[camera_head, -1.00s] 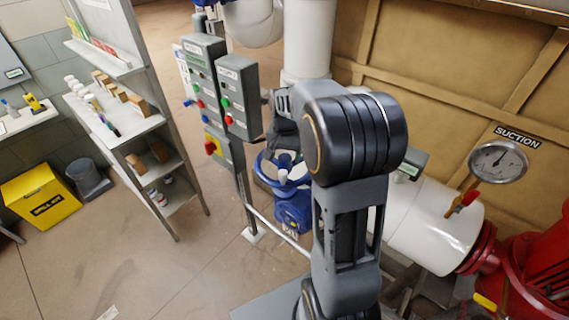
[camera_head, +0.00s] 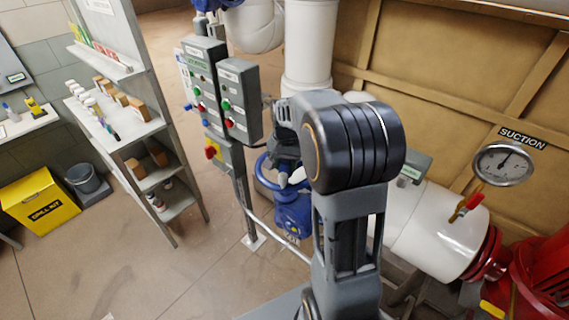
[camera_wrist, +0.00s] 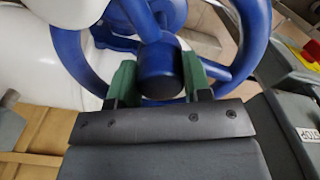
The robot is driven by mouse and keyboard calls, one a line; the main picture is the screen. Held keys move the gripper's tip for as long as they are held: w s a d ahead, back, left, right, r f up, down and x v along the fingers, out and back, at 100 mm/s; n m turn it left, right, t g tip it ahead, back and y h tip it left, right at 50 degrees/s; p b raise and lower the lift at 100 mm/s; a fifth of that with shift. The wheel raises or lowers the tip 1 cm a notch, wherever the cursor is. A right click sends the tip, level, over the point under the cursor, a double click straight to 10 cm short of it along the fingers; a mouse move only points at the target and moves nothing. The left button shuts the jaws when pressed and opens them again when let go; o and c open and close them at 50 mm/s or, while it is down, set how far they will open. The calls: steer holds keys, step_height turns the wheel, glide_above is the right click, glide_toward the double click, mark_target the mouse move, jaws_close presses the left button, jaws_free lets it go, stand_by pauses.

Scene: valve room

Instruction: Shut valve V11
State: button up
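A blue handwheel valve stands low behind my arm in the head view, its wheel (camera_head: 264,178) partly covered by my wrist and its blue body (camera_head: 294,215) below. A small tag on the body is too small to read, so I cannot confirm V11. In the wrist view the blue wheel rim (camera_wrist: 75,62), its spokes and round hub (camera_wrist: 159,72) fill the upper middle. My gripper (camera_wrist: 159,80) has two green fingers apart, one on each side of the hub. I cannot tell whether they touch it. In the head view the fingertips are mostly hidden.
Grey control boxes (camera_head: 239,100) on a post stand left of the valve. A white pipe (camera_head: 432,228) with a suction gauge (camera_head: 503,163) and a red pump (camera_head: 540,275) are at right. A shelf (camera_head: 140,140) and yellow spill kit (camera_head: 38,199) stand left. The floor between is clear.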

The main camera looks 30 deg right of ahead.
steer(key=shift+s+f, duration=0.2)
steer(key=shift+f, duration=0.15)
steer(key=shift+c, duration=1.2)
steer(key=m, duration=0.9)
steer(key=o, duration=1)
steer(key=shift+s+r, duration=0.1)
steer(key=shift+r, duration=0.05)
steer(key=shift+r, duration=0.15)
